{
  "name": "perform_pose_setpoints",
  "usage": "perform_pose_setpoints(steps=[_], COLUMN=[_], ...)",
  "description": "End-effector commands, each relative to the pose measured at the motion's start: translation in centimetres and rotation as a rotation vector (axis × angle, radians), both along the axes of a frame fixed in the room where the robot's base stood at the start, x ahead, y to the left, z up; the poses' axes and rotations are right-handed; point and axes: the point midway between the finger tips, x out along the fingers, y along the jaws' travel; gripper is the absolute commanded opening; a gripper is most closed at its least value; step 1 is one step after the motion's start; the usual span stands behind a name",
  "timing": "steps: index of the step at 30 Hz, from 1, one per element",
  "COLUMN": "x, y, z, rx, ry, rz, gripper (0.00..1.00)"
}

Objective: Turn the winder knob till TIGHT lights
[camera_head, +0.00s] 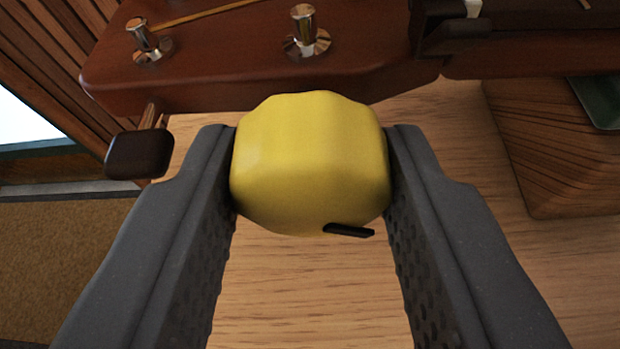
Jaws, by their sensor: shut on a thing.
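The yellow winder knob (308,160) is in the middle of the view, in front of the headstock of a ukulele. A short black mark (348,230) shows at its lower right edge. My gripper (310,175) is shut on the knob, with one dark grey finger against its left side and one against its right. The brown headstock (230,65) lies behind the knob and carries metal tuning posts (305,25). What joins the knob to the headstock is hidden behind the knob. No TIGHT light is visible in this view.
A dark tuner button (139,154) sticks out of the headstock at the left, near my left finger. A wooden block (560,150) stands at the right on the light wood bench top (300,300). A brown floor area (60,260) shows at the lower left.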

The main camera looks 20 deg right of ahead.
Motion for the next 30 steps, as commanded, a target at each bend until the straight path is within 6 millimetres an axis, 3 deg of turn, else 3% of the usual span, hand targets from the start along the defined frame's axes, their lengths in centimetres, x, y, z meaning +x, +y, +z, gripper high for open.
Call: perform_pose_setpoints(steps=[12, 25, 26, 27, 30], x=[0.03, 0.04, 0.04, 0.04, 0.02], y=[0.08, 0.13, 0.13, 0.14, 0.11], z=[-0.07, 0.19, 0.19, 0.18, 0.13], rx=[0.157, 0.178, 0.178, 0.178, 0.178], ry=[-0.120, -0.134, -0.134, -0.134, -0.133], rz=[0.004, 0.004, 0.004, 0.004, 0.003], gripper=[0.11, 0.11, 0.37, 0.43, 0.43])
